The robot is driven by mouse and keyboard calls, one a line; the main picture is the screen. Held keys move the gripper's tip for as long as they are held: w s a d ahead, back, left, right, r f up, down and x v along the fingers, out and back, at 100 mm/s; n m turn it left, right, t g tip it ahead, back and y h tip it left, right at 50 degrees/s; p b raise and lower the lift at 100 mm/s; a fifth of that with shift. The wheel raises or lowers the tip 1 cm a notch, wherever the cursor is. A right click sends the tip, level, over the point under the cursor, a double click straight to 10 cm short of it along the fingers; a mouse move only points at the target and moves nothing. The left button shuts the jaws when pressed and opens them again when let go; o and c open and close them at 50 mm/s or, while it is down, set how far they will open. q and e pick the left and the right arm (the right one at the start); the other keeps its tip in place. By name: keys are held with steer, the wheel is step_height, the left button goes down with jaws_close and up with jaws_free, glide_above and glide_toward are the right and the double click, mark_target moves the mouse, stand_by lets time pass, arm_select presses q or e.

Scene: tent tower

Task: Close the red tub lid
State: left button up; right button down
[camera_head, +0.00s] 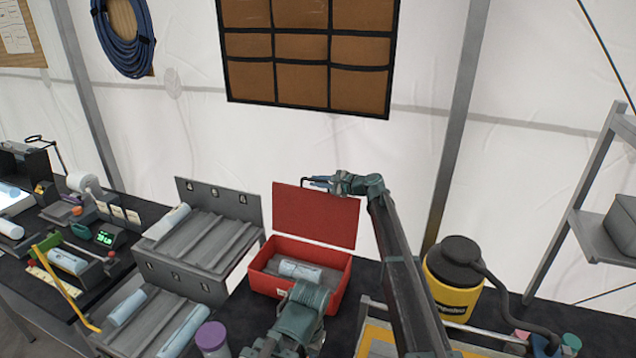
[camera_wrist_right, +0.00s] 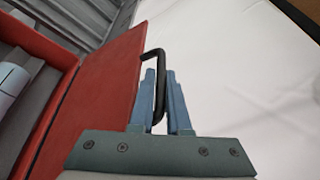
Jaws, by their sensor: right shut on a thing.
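The red tub (camera_head: 258,277) stands on the dark bench with its red lid (camera_head: 315,215) raised upright at the back, so the tub is open. A light blue cylinder (camera_head: 300,270) lies inside it. My right gripper (camera_head: 318,183) is at the top edge of the lid. In the right wrist view its fingers (camera_wrist_right: 163,100) are shut on the black handle (camera_wrist_right: 157,62) of the lid, which also shows there (camera_wrist_right: 95,100). My left arm is at the bottom of the head view, in front of the tub; its fingers cannot be made out.
Grey sloped racks (camera_head: 205,240) with pale cylinders stand left of the tub. A yellow canister (camera_head: 452,290) with a black top and hose stands to the right. A purple-lidded jar (camera_head: 211,338) is at the front left. The tent wall is behind the lid.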

steer(key=shift+s, duration=0.1)
arm_select(q)
steer(key=shift+r, duration=0.1)
arm_select(e)
steer(key=shift+s+a+r, duration=0.1)
steer(key=shift+s+a, duration=0.15)
steer(key=shift+s, duration=0.6)
arm_select(q)
steer(key=shift+f+b, duration=0.85)
steer(key=shift+f, duration=0.25)
arm_select(e)
steer(key=s+a+f, duration=0.2)
steer(key=s+a, duration=0.2)
steer(key=s, duration=0.8)
steer(key=shift+f, duration=0.15)
steer(key=c, duration=1.2)
jaws_free()
steer(key=shift+o, duration=0.2)
